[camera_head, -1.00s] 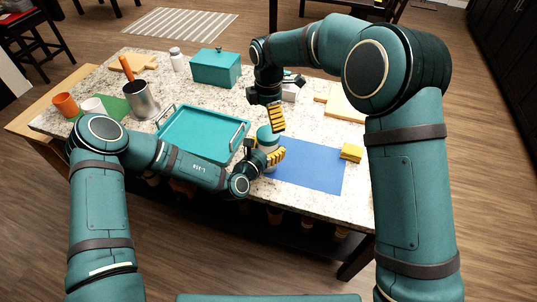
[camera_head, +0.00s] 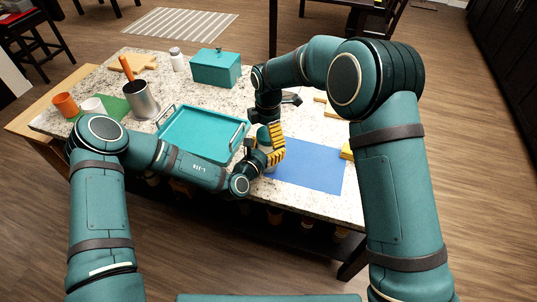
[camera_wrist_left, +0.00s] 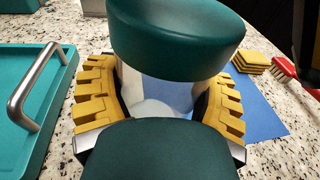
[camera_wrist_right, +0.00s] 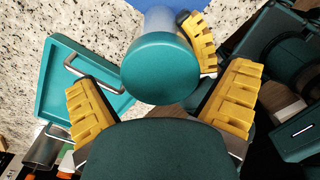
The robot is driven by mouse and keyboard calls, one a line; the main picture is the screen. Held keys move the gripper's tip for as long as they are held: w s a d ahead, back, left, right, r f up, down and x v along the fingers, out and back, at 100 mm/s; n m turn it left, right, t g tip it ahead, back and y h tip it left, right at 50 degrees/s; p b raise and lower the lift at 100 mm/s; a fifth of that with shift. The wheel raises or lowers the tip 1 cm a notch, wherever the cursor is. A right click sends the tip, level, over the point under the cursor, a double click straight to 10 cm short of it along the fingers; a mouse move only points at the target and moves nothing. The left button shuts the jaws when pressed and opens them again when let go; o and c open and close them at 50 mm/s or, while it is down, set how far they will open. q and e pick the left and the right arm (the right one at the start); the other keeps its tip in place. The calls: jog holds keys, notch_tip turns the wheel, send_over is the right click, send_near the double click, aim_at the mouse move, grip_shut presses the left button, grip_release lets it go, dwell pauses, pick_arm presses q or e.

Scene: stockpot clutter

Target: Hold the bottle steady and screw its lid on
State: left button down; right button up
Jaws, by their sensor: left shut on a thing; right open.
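The bottle (camera_wrist_left: 168,93) has a pale grey body and stands upright at the near edge of the counter, by the blue mat. My left gripper (camera_wrist_left: 162,88) is shut around its body. The wide teal lid (camera_wrist_left: 178,38) sits on top of the bottle; how tightly it is seated cannot be seen. The lid also shows from above in the right wrist view (camera_wrist_right: 160,68). My right gripper (camera_wrist_right: 163,78) is open, its yellow fingers spread on either side of the lid and apart from it. In the head view the lid (camera_head: 262,137) is partly hidden by the fingers.
The teal tray (camera_head: 190,150) with metal handles lies just left of the bottle. A teal box (camera_head: 215,70) stands at the back.

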jog(key=shift+f, duration=0.75)
jog(key=c, duration=1.3)
jog(key=shift+o, duration=0.2)
jog(key=m, duration=0.3)
jog(key=o, duration=1.3)
jog(key=shift+c, duration=0.2)
